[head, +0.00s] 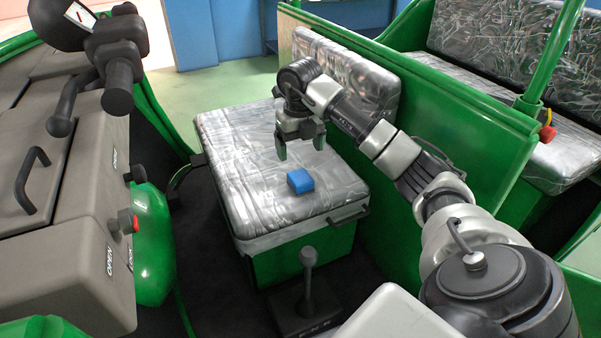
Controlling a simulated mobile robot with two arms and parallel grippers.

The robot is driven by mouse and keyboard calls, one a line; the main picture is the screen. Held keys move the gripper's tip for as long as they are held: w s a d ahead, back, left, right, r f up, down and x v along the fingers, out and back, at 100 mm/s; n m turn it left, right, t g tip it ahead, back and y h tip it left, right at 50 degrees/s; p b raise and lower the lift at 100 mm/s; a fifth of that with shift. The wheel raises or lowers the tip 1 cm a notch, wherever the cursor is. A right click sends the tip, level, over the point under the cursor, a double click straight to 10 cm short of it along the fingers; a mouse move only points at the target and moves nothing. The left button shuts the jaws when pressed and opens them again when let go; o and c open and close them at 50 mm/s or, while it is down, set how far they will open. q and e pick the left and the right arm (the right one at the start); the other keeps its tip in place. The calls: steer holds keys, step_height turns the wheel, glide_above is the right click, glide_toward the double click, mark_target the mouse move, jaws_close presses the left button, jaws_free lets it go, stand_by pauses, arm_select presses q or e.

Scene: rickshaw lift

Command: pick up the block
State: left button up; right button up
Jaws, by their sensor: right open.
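A blue block (300,181) lies on the plastic-covered seat (238,172), near its front right part. My right gripper (299,148) hangs over the seat, pointing down, just behind and above the block in the picture. Its two fingers are apart and nothing is between them. The block is fully visible and apart from the fingers. My left gripper is not in the head view.
A green partition (440,112) and a backrest (345,72) stand behind and right of the seat. A lever (309,262) rises in front of the seat. A grey console (75,200) with handlebar fills the left. Another covered seat (560,150) is at right.

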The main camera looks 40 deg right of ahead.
mark_target(301, 176)
step_height(301, 176, down, 5)
steer(key=shift+f+b, duration=0.2)
steer(key=shift+b, duration=0.2)
steer(key=f, duration=0.3)
steer(key=f+b, duration=0.1)
steer(key=f, duration=0.1)
steer(key=shift+w+d, duration=0.2)
steer(key=shift+d, duration=0.05)
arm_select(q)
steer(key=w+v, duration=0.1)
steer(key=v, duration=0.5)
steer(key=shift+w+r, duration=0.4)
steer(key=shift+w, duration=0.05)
arm_select(e)
steer(key=shift+c, duration=0.4)
steer(key=c, duration=1)
steer(key=shift+r, duration=0.1)
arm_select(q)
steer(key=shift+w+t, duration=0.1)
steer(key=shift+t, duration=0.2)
arm_select(e)
steer(key=shift+r, duration=0.15)
